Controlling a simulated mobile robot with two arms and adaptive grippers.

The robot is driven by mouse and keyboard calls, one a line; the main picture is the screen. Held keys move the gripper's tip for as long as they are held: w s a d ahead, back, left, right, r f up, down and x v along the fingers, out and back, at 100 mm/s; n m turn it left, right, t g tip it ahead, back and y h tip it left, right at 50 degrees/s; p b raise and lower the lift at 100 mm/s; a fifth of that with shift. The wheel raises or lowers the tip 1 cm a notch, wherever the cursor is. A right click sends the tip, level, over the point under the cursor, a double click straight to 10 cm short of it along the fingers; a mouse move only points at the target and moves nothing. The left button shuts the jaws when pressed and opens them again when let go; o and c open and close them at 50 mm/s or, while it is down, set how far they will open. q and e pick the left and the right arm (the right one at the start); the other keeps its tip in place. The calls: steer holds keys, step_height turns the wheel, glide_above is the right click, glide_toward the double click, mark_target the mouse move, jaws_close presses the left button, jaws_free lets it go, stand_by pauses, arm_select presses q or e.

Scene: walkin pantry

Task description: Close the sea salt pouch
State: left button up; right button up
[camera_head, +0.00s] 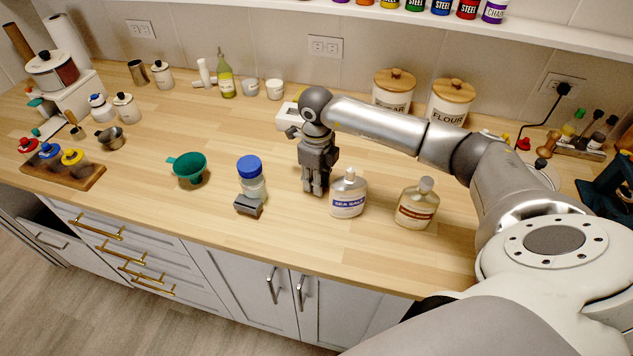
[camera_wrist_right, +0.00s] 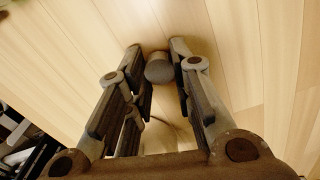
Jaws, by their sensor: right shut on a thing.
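The sea salt pouch (camera_head: 348,198), pale with a blue label band, stands upright on the counter with a short greyish spout on top. My right gripper (camera_head: 316,190) points down just left of the pouch. In the right wrist view my right gripper (camera_wrist_right: 158,56) has its fingertips shut on a small grey round piece that looks like a cap (camera_wrist_right: 159,68). The head view does not show this cap; the fingers hide it. My left gripper is not in view.
A second, brownish pouch (camera_head: 416,206) stands to the right. A blue-lidded jar (camera_head: 252,180), a small grey clip-like object (camera_head: 248,207) and a green funnel (camera_head: 188,168) stand to the left. Canisters (camera_head: 393,92) line the back. The front counter strip is clear.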

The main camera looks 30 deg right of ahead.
steer(key=shift+r, duration=0.65)
arm_select(q)
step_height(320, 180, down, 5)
steer(key=b, duration=0.5)
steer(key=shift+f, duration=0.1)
arm_select(e)
steer(key=s+a+r, duration=0.9)
steer(key=a+r, duration=0.2)
steer(key=shift+r, duration=0.3)
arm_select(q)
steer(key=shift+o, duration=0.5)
arm_select(e)
steer(key=shift+w+d, duration=0.1)
